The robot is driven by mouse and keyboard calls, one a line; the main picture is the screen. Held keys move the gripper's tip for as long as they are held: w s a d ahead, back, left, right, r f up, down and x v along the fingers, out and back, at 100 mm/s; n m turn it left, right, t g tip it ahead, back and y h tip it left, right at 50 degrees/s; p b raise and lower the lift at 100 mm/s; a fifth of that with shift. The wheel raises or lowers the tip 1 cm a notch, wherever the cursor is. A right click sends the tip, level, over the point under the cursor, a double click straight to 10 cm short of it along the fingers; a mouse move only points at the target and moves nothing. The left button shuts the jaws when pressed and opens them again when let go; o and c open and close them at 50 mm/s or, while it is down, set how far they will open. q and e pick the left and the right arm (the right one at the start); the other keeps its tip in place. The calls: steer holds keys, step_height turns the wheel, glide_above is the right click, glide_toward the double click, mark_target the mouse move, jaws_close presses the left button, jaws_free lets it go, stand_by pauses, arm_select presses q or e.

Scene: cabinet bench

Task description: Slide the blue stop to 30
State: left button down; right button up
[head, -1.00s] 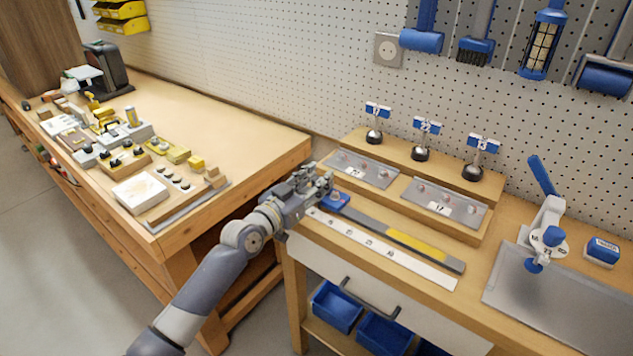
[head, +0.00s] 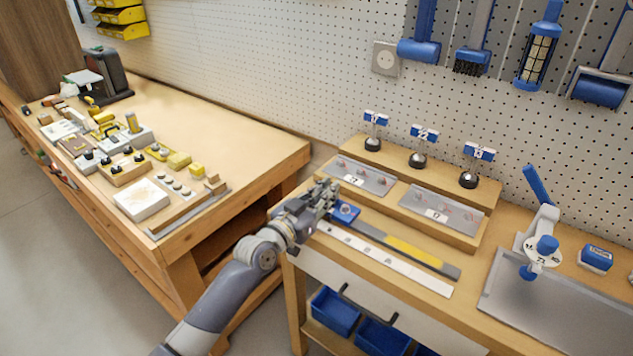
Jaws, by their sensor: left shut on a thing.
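The blue stop (head: 347,212) sits near the left end of a dark grey rail (head: 369,229) on the right-hand bench. A yellow stretch (head: 414,254) lies further right on the rail. A white scale strip (head: 384,262) with small marks runs along the rail's front side; its numbers are too small to read. My left gripper (head: 334,200) is shut on the blue stop from the left side and partly hides it and the rail's left end. My right gripper is not in view.
Behind the rail, a wooden step holds metal plates (head: 441,209) and several ball-based blue tags (head: 418,157). A clamp-like blue-handled device (head: 541,230) stands on a grey tray (head: 545,305) to the right. A drawer with a dark handle (head: 368,307) is below the rail.

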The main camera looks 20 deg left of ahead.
arm_select(q)
steer(key=s+d+p, duration=0.1)
steer(key=d+p, duration=0.1)
steer(key=d, duration=0.2)
steer(key=s+d+p, duration=0.2)
steer(key=d, duration=0.3)
steer(key=s+d+p, duration=0.2)
steer(key=d, duration=0.3)
steer(key=shift+s+d+r, duration=0.1)
steer(key=shift+s+d, duration=0.25)
steer(key=shift+d, duration=0.35)
steer(key=c, duration=1.6)
jaws_free()
steer(key=v, duration=1.2)
